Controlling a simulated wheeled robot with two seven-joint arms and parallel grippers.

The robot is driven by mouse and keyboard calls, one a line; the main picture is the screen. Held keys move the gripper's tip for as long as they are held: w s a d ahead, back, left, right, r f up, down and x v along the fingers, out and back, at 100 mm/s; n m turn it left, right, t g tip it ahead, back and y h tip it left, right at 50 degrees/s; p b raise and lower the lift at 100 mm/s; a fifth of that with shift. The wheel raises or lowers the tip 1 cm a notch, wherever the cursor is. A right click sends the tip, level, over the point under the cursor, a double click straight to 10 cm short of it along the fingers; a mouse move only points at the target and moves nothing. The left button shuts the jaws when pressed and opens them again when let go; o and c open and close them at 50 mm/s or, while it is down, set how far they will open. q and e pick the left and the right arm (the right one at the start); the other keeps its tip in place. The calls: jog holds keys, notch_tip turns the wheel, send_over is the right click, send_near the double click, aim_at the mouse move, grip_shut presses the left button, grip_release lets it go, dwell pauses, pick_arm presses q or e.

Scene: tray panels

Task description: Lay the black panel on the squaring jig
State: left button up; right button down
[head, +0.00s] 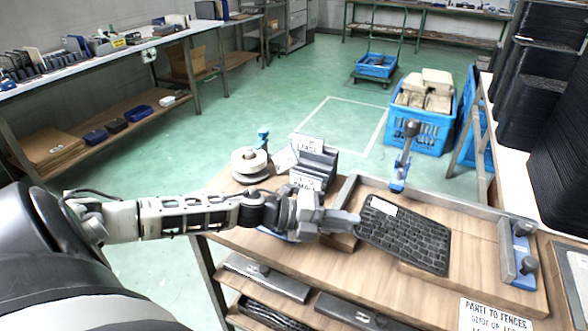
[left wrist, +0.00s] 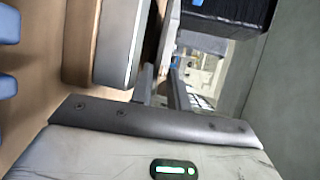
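The black panel (head: 408,236) is a dark, grid-patterned sheet with a white label near its upper left corner. It lies slantwise over the wooden base of the squaring jig (head: 478,222), which has raised metal fences and blue clamps. I cannot tell whether the panel touches the base all over. My left gripper (head: 352,220) reaches in from the left and appears shut on the panel's left edge. In the left wrist view its fingers (left wrist: 163,90) are close together, and the panel is hard to make out. My right gripper is in neither view.
Beside my left gripper stand a rack of grey plates (head: 315,160) and a pale spool (head: 250,163). A blue clamp (head: 404,160) rises at the jig's back fence and another clamp (head: 520,252) sits at the right. A printed sign (head: 492,314) is at the front edge.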

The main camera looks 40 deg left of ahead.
pick_arm(q)
jog(key=p+v, duration=0.2)
jog(key=v, duration=1.4)
